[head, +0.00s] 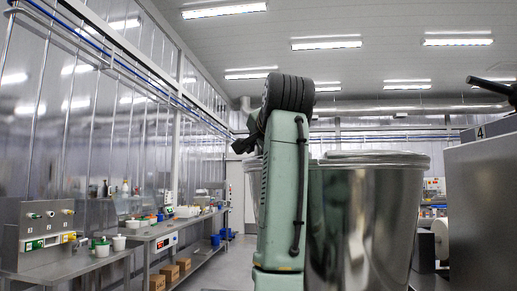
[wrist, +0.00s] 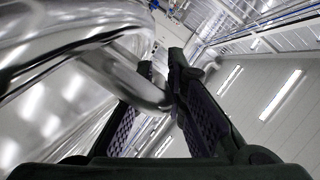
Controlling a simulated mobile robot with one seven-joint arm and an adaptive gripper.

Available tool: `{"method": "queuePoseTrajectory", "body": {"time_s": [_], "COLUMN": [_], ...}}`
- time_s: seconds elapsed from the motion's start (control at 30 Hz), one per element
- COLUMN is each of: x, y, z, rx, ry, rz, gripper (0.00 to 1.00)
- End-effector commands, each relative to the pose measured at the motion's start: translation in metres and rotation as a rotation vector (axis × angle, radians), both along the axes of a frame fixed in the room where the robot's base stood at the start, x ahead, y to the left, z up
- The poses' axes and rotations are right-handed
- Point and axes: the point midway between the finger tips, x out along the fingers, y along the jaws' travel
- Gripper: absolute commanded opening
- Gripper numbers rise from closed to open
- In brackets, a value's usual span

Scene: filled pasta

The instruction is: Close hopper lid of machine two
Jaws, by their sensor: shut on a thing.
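A large polished steel hopper (head: 365,225) stands right of centre in the head view, partly behind my pale green arm. A steel lid (head: 380,157) shows at its top; how far it is closed cannot be told. In the wrist view, my gripper (wrist: 163,75) has its two dark, ridged fingers on either side of a bent, shiny steel tube (wrist: 135,80), which looks like a handle. The gripper is shut on this tube. A broad polished steel surface (wrist: 45,110) lies left of the fingers. My arm hides the hopper's left part in the head view.
A grey machine marked 4 (head: 480,190) stands close at the right, with a black lever (head: 490,87) on top. A steel bench (head: 165,232) with small containers runs along the left wall. The aisle floor (head: 222,268) between bench and arm looks clear.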

Motion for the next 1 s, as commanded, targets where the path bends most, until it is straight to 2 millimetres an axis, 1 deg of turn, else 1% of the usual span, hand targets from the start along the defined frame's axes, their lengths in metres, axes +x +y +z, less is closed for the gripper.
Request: {"method": "queuePoseTrajectory", "body": {"time_s": [0.03,0.13,0.17,0.47,0.73,0.8,0.87,0.97,1.0], "x": [0.000,0.000,0.000,0.000,0.000,-0.003,-0.008,-0.023,-0.031], "y": [-0.005,-0.005,-0.005,-0.003,-0.002,-0.002,-0.002,-0.004,-0.005], "z": [-0.001,-0.001,0.000,0.000,0.000,0.001,0.003,0.007,0.009], "rx": [0.002,0.002,0.002,0.003,0.002,0.002,0.003,0.003,0.002], "ry": [0.002,0.001,0.001,0.000,0.000,-0.001,-0.003,-0.005,-0.006], "rz": [-0.011,-0.012,-0.012,-0.007,-0.004,-0.003,-0.003,-0.003,-0.004], "gripper": [0.00,0.00,0.13,0.33,0.33,0.33,0.33,0.33,0.33]}}
